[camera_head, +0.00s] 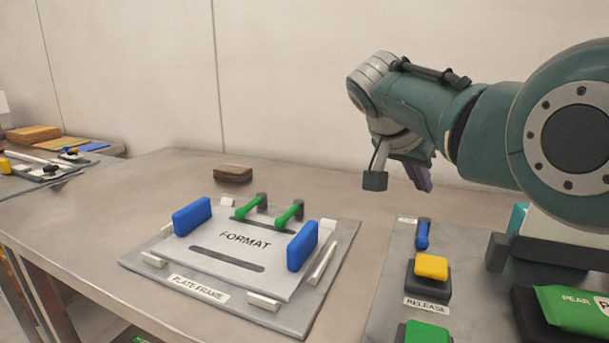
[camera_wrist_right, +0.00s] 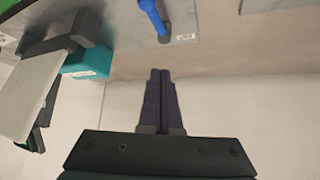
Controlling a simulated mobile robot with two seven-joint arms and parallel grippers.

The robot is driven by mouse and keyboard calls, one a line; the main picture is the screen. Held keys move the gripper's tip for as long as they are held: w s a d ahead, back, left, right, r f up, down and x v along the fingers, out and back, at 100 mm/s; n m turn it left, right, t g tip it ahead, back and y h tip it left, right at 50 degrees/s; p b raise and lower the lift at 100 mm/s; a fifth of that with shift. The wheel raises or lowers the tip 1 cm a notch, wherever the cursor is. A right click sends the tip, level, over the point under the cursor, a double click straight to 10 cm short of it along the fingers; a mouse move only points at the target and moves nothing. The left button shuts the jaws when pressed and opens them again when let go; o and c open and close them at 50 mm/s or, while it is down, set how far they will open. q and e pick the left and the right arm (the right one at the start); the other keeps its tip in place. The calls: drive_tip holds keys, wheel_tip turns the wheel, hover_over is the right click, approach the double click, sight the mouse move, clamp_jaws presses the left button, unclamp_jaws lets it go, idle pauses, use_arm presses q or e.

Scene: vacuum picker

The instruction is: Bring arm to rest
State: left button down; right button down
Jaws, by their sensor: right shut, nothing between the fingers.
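My right arm (camera_head: 425,105) reaches in from the right in the head view, above the back of the table. My right gripper (camera_head: 424,186) hangs below its wrist, partly hidden behind the wrist parts. In the right wrist view the two dark fingers of the right gripper (camera_wrist_right: 160,75) lie together, shut and empty. They touch nothing that I can see. Past the fingertips, the blue lever (camera_wrist_right: 153,18) shows on the grey panel. My left gripper is not in view.
The plate frame (camera_head: 160,269) with the FORMAT plate (camera_head: 245,262) lies mid-table. A yellow button (camera_head: 431,266) and blue lever (camera_head: 422,234) are on the right panel. A green PEAR pack (camera_head: 575,312) lies lower right. A brown block (camera_head: 233,174) sits behind the frame. The table's back is mostly clear.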

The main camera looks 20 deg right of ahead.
drive_tip(key=shift+r, duration=0.1)
idle(0.4)
drive_tip(key=s+a+n+t+y+p, duration=0.1)
drive_tip(key=s+a+n+y+p, duration=0.1)
drive_tip(key=s+a+n+p, duration=0.4)
drive_tip(key=s+a+n+y+p, duration=0.2)
drive_tip(key=s+a+n+p, duration=0.15)
drive_tip(key=s+p, duration=0.4)
drive_tip(key=s+a+r+n+y+p, duration=0.2)
drive_tip(key=s+a+r+n+p, duration=0.1)
drive_tip(key=s+a+r, duration=0.4)
drive_tip(key=s+a+r+n+y+p, duration=0.25)
drive_tip(key=s+a+n, duration=0.2)
drive_tip(key=s, duration=0.55)
wheel_tip(320, 180, up, 37)
drive_tip(key=p, duration=3.7)
drive_tip(key=shift+w+m, duration=0.3)
